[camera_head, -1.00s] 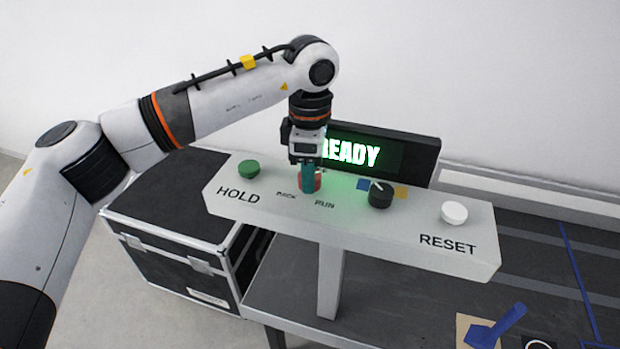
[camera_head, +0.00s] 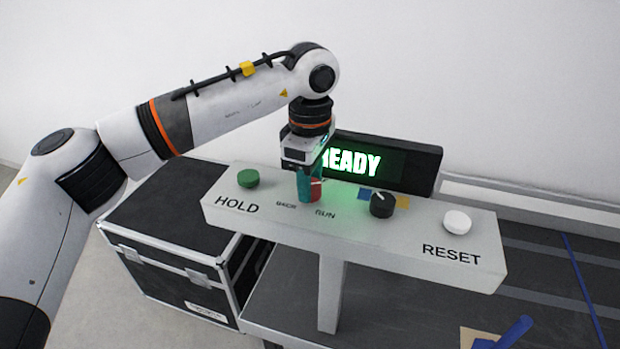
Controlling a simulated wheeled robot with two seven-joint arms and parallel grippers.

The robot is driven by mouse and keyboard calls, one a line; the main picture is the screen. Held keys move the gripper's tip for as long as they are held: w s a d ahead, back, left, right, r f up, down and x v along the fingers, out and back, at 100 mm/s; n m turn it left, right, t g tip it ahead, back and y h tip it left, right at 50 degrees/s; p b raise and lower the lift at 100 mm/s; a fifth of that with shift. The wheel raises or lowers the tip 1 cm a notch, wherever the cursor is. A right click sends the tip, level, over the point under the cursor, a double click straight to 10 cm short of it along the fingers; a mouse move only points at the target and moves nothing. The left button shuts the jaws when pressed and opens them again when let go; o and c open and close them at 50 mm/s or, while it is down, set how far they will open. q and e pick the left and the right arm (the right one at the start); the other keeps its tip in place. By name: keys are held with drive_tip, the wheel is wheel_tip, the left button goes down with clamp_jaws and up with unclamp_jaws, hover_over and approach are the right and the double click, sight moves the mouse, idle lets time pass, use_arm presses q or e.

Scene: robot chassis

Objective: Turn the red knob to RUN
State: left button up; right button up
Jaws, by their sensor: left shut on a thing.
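The red knob (camera_head: 316,190) is on the pale control panel (camera_head: 290,222), above the labels BACK and RUN. A white pointer mark shows near its top, toward the right. My left gripper (camera_head: 309,190) comes down from above with its teal fingers shut on the red knob, covering part of it. The RUN label (camera_head: 325,215) lies just in front and slightly right of the knob. The display (camera_head: 362,163) behind reads READY, its first letter partly hidden by my gripper. My right gripper is not in view.
A green button (camera_head: 248,178) by HOLD is left of the gripper. A black knob (camera_head: 381,205) and a white button (camera_head: 457,222) by RESET are to the right. A black case (camera_head: 175,245) stands at left. A blue object (camera_head: 510,332) lies at lower right.

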use_arm(q)
drive_tip(key=o, duration=1)
drive_tip(key=shift+r, duration=0.2)
drive_tip(key=shift+w+r, duration=0.1)
drive_tip(key=shift+r, duration=0.25)
wheel_tip(320, 180, up, 11)
drive_tip(key=shift+r+b, duration=0.1)
drive_tip(key=shift+b, duration=0.65)
